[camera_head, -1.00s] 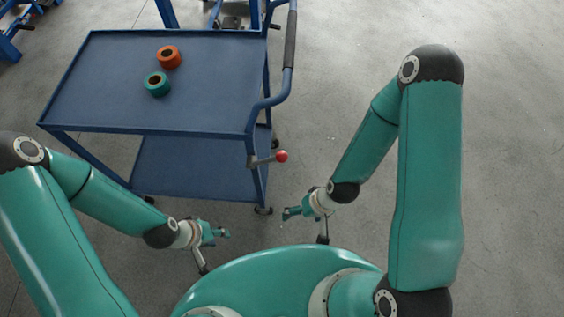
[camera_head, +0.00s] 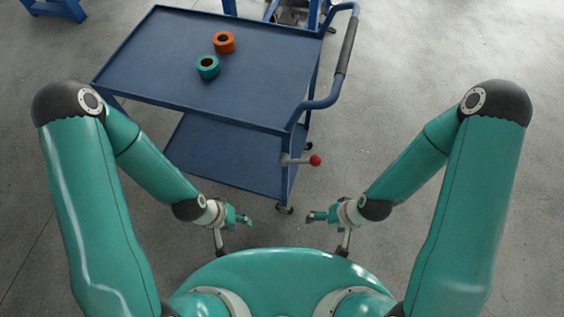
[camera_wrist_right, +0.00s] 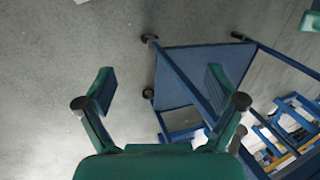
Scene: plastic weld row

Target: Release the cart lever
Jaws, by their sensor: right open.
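The blue cart (camera_head: 215,95) stands ahead of me in the head view, with two shelves. Its lever has a grey arm and a red ball knob (camera_head: 315,160), sticking out to the right from the cart's near right post. My right gripper (camera_head: 312,217) is below the knob in the picture, apart from it. It shows open and empty in the right wrist view (camera_wrist_right: 160,95), with part of the blue cart (camera_wrist_right: 185,80) beyond its fingers. My left gripper (camera_head: 245,219) is left of the right one, apart from the cart; its jaws are too small to judge.
An orange roll (camera_head: 224,42) and a teal roll (camera_head: 207,67) lie on the cart's top shelf. A push handle with a dark grip (camera_head: 346,47) rises along the cart's right side. Blue frames stand at the back. The floor (camera_head: 430,70) to the right is clear.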

